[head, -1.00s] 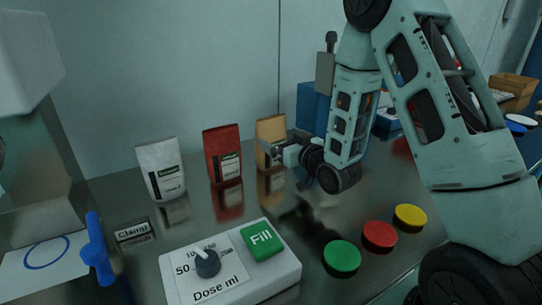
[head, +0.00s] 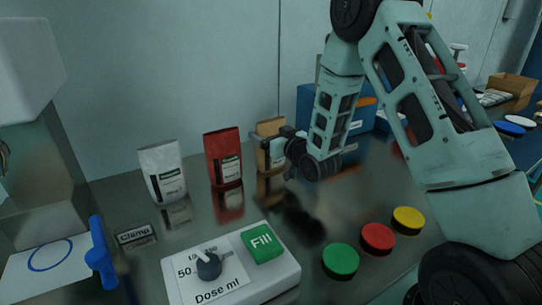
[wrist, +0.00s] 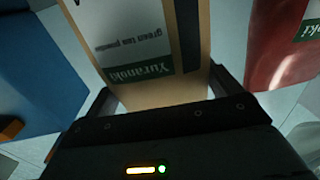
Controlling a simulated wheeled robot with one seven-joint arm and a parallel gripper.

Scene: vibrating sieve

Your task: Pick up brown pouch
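The brown pouch (head: 269,130) stands upright at the back of the metal table, right of the red pouch. My gripper (head: 284,146) is at its right side in the head view and hides part of it. In the wrist view the brown pouch (wrist: 160,60), with a green and white label, lies between the two fingers of my gripper (wrist: 163,97). The fingers are apart, one beside each edge of the pouch. A small gap shows at the left finger; contact on the right is hard to tell.
The red pouch (head: 223,157) stands close on the left, and a white pouch (head: 163,172) further left. A blue bin (head: 312,105) is behind my arm. The dosing box (head: 230,275) and green (head: 341,260), red (head: 377,238) and yellow (head: 408,219) buttons are in front.

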